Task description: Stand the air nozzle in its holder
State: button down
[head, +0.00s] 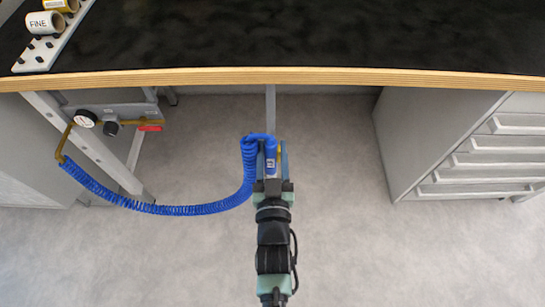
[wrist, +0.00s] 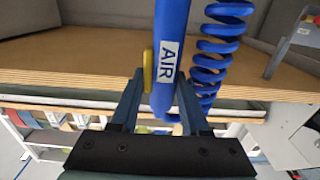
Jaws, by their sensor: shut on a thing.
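My gripper (head: 270,170) is in front of the bench, over the floor. It is shut on the blue air nozzle (head: 270,157), which carries a white label. In the wrist view the nozzle (wrist: 168,55) with its "AIR" label stands between the two fingers of my gripper (wrist: 160,88), with a yellow part at its left side. A blue coiled hose (head: 170,208) runs from the nozzle to the left; its coils (wrist: 222,45) also show beside the nozzle in the wrist view. I cannot make out the holder in either view.
The bench (head: 300,77) has a dark top and a wooden front edge. A white rack (head: 42,52) with rolls stands at its far left. A gauge (head: 85,118) hangs below, at the hose's end. Grey drawers (head: 490,150) stand right. The middle of the bench top is clear.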

jog(key=shift+w+f+b, duration=0.25)
jog(key=shift+w+b, duration=0.2)
jog(key=shift+w, duration=1.25)
jog(key=shift+w+f+b, duration=0.25)
jog(key=shift+w+b, duration=0.15)
jog(key=shift+w, duration=1.25)
jog(key=shift+w+f+b, duration=0.25)
jog(key=shift+w+b, duration=0.2)
jog(key=shift+w, duration=1.25)
jog(key=shift+f+b, duration=0.25)
jog(key=shift+b, duration=0.05)
jog(key=shift+f+b, duration=1.05)
jog(key=shift+f, duration=0.3)
jog(key=shift+f+b, duration=1.5)
jog(key=shift+b, duration=0.1)
jog(key=shift+c, duration=0.8)
grip_release()
